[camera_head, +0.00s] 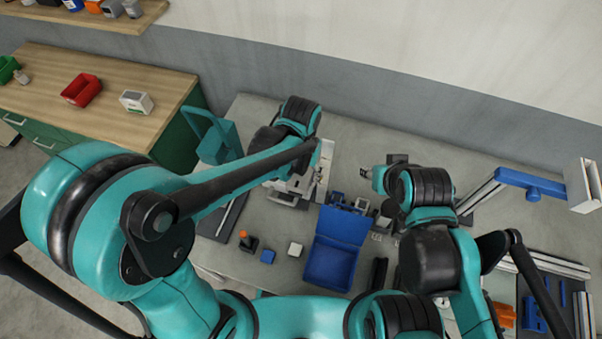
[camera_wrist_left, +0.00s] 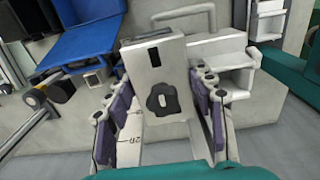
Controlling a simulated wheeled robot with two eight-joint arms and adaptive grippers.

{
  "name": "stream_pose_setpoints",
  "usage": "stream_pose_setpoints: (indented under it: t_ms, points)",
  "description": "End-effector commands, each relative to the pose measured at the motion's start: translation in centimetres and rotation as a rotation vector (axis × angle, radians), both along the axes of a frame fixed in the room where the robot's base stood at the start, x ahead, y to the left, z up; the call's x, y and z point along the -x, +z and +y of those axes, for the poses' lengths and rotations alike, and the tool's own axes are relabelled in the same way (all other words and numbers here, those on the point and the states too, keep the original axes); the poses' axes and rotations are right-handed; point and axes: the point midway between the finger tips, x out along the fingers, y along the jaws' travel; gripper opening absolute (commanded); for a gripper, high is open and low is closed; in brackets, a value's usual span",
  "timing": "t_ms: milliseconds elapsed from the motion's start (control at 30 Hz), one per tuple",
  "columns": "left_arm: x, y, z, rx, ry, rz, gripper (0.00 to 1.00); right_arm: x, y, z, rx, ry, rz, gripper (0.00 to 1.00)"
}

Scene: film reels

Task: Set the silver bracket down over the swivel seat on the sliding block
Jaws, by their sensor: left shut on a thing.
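The silver bracket (camera_wrist_left: 170,60) is a pale grey block with a dark slot near its top and a dark irregular patch around a light oval lower down. My left gripper (camera_wrist_left: 158,118) is shut on it, with a purple-padded finger at each side. In the head view, my left gripper (camera_head: 291,190) is over the pale fixture at the table's back left, mostly hidden by its own arm. I cannot clearly make out the swivel seat or the sliding block, nor whether the bracket touches anything below. My right gripper (camera_head: 366,173) is small and partly hidden; its jaws are unclear.
A blue bin (camera_head: 330,275) stands mid-table, right of the fixture; it also shows in the wrist view (camera_wrist_left: 85,45). A small blue block (camera_head: 267,256), a white block (camera_head: 295,249) and an orange-topped item (camera_head: 247,240) lie near the front. Rails (camera_head: 482,195) lie at right.

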Motion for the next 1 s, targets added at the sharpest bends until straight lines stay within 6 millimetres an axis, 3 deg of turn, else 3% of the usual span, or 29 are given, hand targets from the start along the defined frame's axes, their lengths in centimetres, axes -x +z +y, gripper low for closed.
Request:
stream_pose_setpoints:
  t_ms: [167, 200, 267, 1000]
  points:
    - [0.21, -0.74, 0.31, -0.008, 0.001, 0.003, 0.0, 0.0, -0.49, 0.0, 0.0, 0.0, 0.0, 0.4]
    - [0.22, -0.7, 0.32, -0.008, 0.001, 0.003, 0.63, 0.0, -0.45, 0.0, 0.0, 0.0, 0.0, 0.4]
    - [0.2, -0.65, 0.31, -0.007, 0.001, 0.003, 0.79, 0.0, -0.42, 0.0, 0.0, 0.0, 0.0, 0.4]
    - [-0.19, -0.38, 0.1, -0.004, -0.001, -0.005, 0.8, 0.0, -0.29, 0.0, 0.0, 0.0, 0.0, 0.4]
